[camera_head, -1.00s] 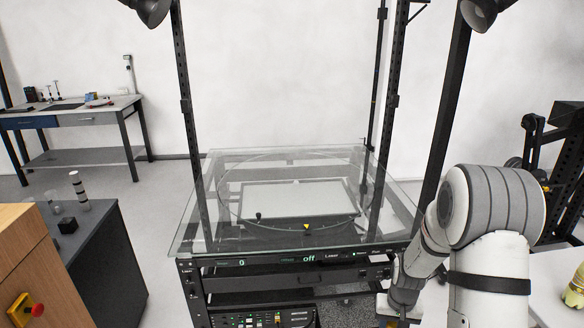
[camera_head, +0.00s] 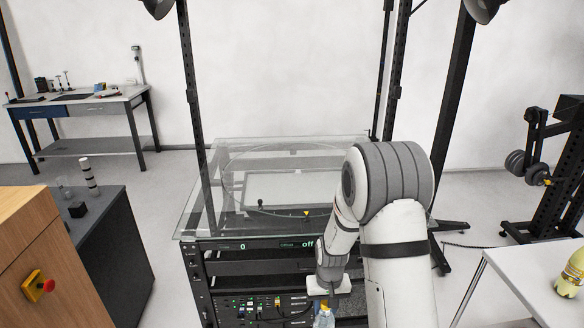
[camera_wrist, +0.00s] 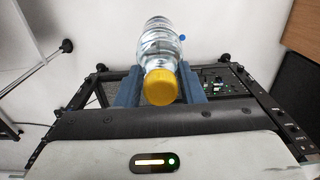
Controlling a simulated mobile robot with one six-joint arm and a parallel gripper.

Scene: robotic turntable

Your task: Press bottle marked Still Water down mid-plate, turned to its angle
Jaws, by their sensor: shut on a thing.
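A clear bottle with a yellow cap (camera_wrist: 161,87) is gripped between the blue-grey fingers of my gripper (camera_wrist: 160,92) in the wrist view. Its label cannot be read. In the head view the bottle (camera_head: 324,319) shows only partly, at the bottom edge below my gripper (camera_head: 323,302). My gripper is in front of the turntable rack, lower than the glass top. The round glass plate (camera_head: 240,203) on the turntable is bare in its visible middle. My arm hides its right part. A yellow marker (camera_head: 306,213) sits at its front rim.
A rack (camera_head: 195,285) with panels stands under the glass. Upright posts (camera_head: 194,95) rise at the glass's sides. A white table with a yellowish bottle (camera_head: 571,275) is at right. A dark cabinet (camera_head: 120,240) and a wooden box with a red button (camera_head: 48,286) are at left.

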